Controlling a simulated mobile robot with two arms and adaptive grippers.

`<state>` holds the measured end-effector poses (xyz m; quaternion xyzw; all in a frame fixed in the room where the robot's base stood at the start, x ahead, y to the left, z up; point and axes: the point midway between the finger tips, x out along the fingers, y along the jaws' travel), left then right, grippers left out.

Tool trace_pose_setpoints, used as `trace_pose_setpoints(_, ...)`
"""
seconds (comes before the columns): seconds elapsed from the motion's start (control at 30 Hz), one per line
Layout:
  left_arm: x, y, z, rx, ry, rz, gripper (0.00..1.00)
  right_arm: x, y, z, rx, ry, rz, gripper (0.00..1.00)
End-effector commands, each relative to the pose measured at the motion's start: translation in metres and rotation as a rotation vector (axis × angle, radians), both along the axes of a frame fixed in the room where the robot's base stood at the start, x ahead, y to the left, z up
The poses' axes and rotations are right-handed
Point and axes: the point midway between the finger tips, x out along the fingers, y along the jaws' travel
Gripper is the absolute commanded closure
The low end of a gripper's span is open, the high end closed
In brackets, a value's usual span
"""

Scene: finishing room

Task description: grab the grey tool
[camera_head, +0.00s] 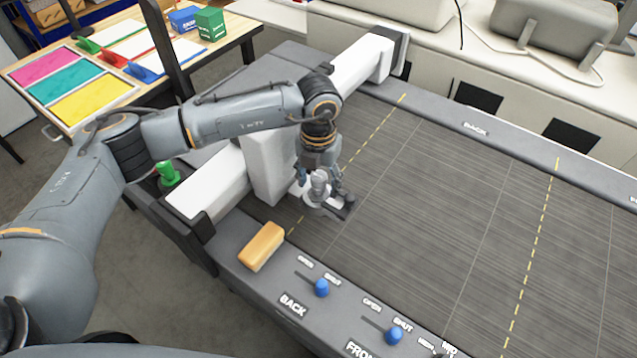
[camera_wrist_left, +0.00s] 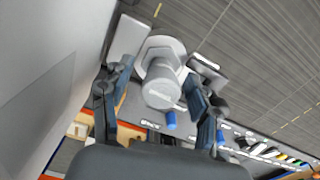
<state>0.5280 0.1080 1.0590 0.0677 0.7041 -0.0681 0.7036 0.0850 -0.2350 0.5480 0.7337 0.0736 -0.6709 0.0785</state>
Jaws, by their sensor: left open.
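The grey tool (camera_head: 318,186) is at the left end of the dark ribbed bed, beside the white upright block. In the left wrist view the tool (camera_wrist_left: 161,88) shows as a light grey cylinder with a wider faceted collar behind it. My left gripper (camera_head: 326,194) is open and low over the bed, right at the tool. In the left wrist view its two fingers stand on either side of the tool, with some gap visible. I cannot tell whether a finger touches it. The fingers partly hide the tool in the head view. My right gripper is not in view.
The white block and rail (camera_head: 268,165) stand close left of the gripper. An orange-tan block (camera_head: 262,246) lies on the near frame, by blue knobs (camera_head: 321,288). A green knob (camera_head: 168,174) is at left. The ribbed bed (camera_head: 450,210) is clear to the right.

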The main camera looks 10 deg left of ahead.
Motion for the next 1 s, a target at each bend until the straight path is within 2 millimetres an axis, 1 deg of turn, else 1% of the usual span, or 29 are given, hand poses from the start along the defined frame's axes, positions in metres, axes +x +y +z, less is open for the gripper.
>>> trace_pose_setpoints(0.17, 0.000, 0.000, -0.001, 0.000, -0.001, 0.000, 0.39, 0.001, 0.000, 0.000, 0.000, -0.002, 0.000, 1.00)
trace_pose_setpoints(0.2, 0.000, 0.000, -0.001, 0.000, -0.001, 0.000, 0.41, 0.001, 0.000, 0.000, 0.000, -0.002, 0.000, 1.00)
trace_pose_setpoints(0.27, 0.000, 0.000, -0.001, 0.000, -0.001, 0.000, 0.54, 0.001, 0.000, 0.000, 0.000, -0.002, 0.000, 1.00)
trace_pose_setpoints(0.3, 0.000, 0.000, -0.001, 0.000, 0.000, 0.000, 0.62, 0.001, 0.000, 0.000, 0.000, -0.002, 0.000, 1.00)
trace_pose_setpoints(0.37, 0.000, 0.000, -0.001, 0.000, -0.001, 0.000, 0.74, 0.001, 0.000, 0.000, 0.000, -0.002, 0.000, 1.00)
trace_pose_setpoints(0.4, 0.000, 0.000, -0.001, 0.000, 0.000, 0.000, 0.82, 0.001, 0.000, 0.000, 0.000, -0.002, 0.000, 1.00)
trace_pose_setpoints(0.5, 0.000, 0.000, -0.001, 0.000, 0.000, 0.000, 1.00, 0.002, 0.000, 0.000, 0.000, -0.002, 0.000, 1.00)
trace_pose_setpoints(0.87, 0.000, 0.000, 0.001, 0.000, -0.002, 0.000, 1.00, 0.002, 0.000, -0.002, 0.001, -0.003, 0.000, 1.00)
trace_pose_setpoints(0.97, 0.001, 0.000, 0.011, -0.002, -0.005, -0.001, 1.00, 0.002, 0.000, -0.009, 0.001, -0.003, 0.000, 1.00)
trace_pose_setpoints(1.0, 0.001, 0.000, 0.017, -0.001, -0.005, 0.000, 1.00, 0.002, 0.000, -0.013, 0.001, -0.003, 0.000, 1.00)
